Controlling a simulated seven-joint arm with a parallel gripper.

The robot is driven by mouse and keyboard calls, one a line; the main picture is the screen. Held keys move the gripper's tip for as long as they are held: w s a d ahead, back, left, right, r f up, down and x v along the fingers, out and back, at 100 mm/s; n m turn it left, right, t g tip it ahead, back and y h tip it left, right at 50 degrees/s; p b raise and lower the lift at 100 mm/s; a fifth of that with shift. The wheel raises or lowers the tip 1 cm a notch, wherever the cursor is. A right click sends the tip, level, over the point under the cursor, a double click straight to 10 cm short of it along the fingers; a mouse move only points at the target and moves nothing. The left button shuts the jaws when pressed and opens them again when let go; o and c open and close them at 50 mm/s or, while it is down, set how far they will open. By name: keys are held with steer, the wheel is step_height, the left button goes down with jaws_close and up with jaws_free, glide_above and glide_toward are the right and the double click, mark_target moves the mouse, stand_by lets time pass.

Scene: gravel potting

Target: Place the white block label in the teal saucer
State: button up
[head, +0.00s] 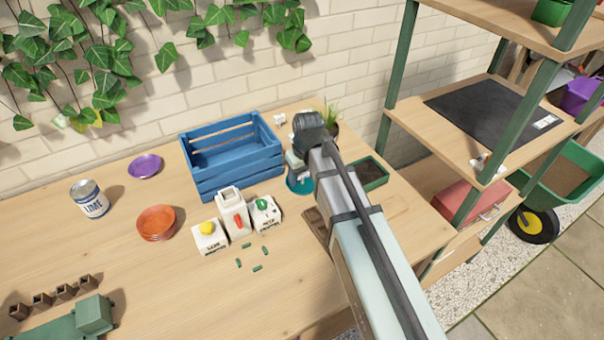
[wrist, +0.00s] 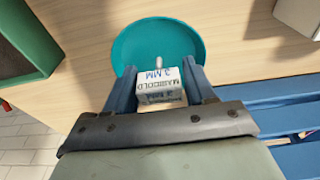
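The white block label (wrist: 160,88), printed "MARIGOLD 3 MM", sits between the two blue fingers of my gripper (wrist: 160,86) in the wrist view. Both fingers appear to press on its sides. A small pale nub sticks out from its far end. The teal saucer (wrist: 135,50) lies behind the block in the wrist view, and the block overlaps its near part. I cannot tell whether the block touches the saucer. In the head view my gripper (head: 298,177) is at the teal saucer (head: 292,188), and the hand and arm hide most of the block.
The blue crate (head: 238,178) stands just left of the saucer. White blocks with yellow (head: 209,240), red (head: 233,205) and green (head: 265,219) marks stand in front. A dark green planter (head: 372,177) is to the right. Orange bowls (head: 157,222) and a tin (head: 90,200) stand farther left.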

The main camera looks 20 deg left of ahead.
step_height(320, 180, up, 12)
steer(key=s+d, duration=0.1)
steer(key=shift+s+d, duration=0.15)
stand_by(0.7)
steer(key=shift+r, duration=0.1)
